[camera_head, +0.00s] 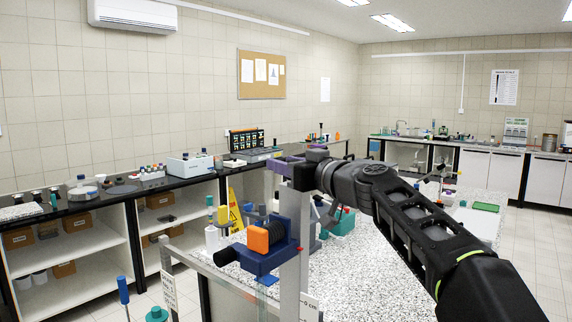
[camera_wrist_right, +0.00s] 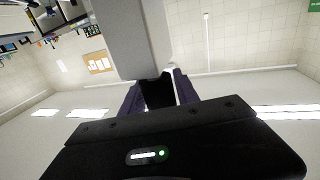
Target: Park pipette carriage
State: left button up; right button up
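What I take to be the pipette carriage is a dark blue block with an orange cylinder-like part (camera_head: 265,238). It sits beside a grey upright post (camera_head: 291,235), low on its left side. My right gripper (camera_head: 287,163), with purple fingers, is at the top of the post, well above the blue block. In the right wrist view its fingers (camera_wrist_right: 160,92) stand apart with a dark gap between them. My left gripper is not in view.
A speckled bench top (camera_head: 350,270) lies under my right arm. A black wall counter (camera_head: 130,191) with lab gear runs along the left. A green mat (camera_head: 486,207) lies at the right.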

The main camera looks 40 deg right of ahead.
grip_shut()
dwell(1.0)
